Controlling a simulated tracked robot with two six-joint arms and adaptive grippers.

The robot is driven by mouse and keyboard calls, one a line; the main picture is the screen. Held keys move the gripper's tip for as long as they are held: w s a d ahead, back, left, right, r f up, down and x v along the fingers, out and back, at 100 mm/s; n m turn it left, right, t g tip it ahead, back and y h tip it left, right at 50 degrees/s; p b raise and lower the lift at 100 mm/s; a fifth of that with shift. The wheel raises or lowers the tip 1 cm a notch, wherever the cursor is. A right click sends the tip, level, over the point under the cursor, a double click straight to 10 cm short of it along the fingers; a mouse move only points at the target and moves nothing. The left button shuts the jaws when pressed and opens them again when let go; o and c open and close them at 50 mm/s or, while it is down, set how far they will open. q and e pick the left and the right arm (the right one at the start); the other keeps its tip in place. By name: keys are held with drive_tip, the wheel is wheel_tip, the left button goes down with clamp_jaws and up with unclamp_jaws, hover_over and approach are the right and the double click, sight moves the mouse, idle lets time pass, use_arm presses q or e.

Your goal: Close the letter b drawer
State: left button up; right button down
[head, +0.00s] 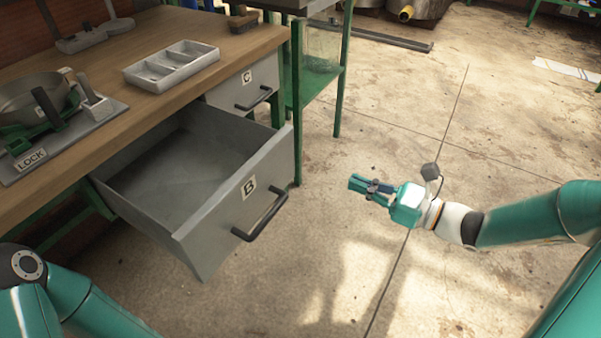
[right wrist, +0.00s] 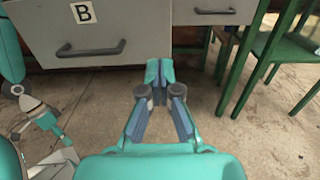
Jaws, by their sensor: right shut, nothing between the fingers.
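The letter B drawer (head: 243,207) is a grey, empty drawer pulled far out from under the wooden workbench (head: 150,95). Its front has a white B label and a dark bar handle (head: 262,216). My right gripper (head: 352,183) is shut and empty, to the right of the drawer front and apart from it. In the right wrist view, the B drawer front (right wrist: 100,28) is at the upper left, and the fingertips (right wrist: 159,72) are below and right of its handle. My left arm shows at the lower left of the head view, but its gripper is out of view.
The C drawer (head: 245,88) is shut beside B, further back. A compartment tray (head: 172,66) and a lock board with a pan and scale (head: 60,125) lie on the bench. A green-legged stand (head: 338,100) is behind.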

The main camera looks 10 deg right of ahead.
sight(290, 154)
drive_tip(key=b+x, duration=0.2)
drive_tip(key=x, duration=1.1)
drive_tip(key=shift+b, duration=0.4)
drive_tip(key=shift+w+a, duration=0.3)
drive_tip(key=shift+w, duration=0.05)
